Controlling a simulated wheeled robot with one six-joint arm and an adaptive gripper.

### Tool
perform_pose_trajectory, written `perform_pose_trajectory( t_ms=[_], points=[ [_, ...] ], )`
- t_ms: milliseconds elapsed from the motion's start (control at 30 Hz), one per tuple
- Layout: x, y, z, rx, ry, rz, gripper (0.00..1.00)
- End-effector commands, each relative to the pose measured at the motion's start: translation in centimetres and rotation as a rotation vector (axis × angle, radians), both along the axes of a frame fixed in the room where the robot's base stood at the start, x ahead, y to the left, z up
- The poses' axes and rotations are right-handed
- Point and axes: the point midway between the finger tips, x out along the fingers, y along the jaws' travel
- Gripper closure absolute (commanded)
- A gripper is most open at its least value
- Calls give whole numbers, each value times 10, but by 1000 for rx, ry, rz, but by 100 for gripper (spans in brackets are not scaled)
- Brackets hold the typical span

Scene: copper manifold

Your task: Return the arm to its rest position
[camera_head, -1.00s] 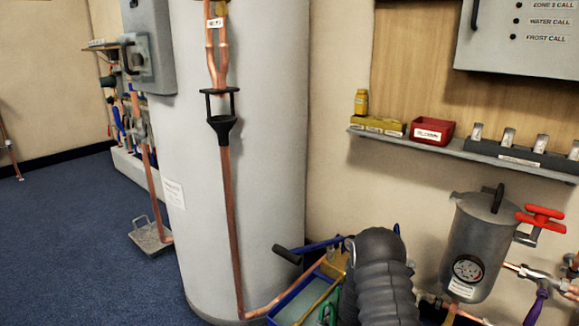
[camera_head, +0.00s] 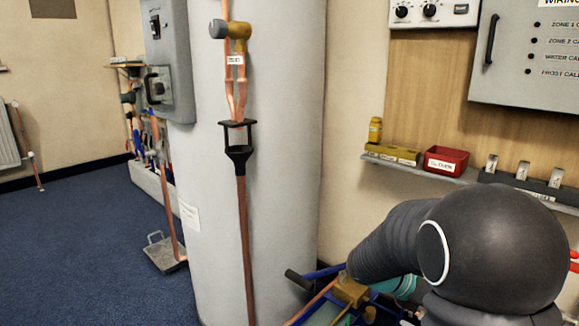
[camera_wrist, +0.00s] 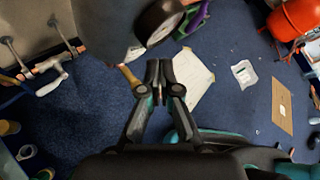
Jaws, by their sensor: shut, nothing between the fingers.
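My gripper (camera_wrist: 159,85) shows in the wrist view, its two dark fingers together with nothing between them. It points down over the blue carpet (camera_wrist: 95,125), apart from the things around it. In the head view my black-sleeved arm fills the lower right, and the gripper itself cannot be seen there. A grey vessel with a round gauge (camera_wrist: 160,20) is at the top of the wrist view, close beyond the fingertips in the picture.
A tall grey cylinder (camera_head: 285,180) with copper pipes stands left of my arm. A shelf with a red tray (camera_head: 446,160) and a grey control box (camera_head: 530,60) are on the wall. Papers (camera_wrist: 195,80) and cardboard (camera_wrist: 282,107) lie on the floor. Open carpet (camera_head: 85,240) lies at left.

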Motion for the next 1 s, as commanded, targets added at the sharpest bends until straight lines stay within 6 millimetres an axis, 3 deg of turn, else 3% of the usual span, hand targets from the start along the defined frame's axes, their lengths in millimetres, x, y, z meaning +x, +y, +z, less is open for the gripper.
perform_pose_trajectory(
  t_ms=[33,200,600,1000],
  points=[
    [-12,6,13,40,-88,-47,100],
    [-50,31,34,196,-388,-239,100],
    [-120,107,74,589,-1027,-790,100],
    [-170,177,120,961,-1413,-1418,100]
  ],
)
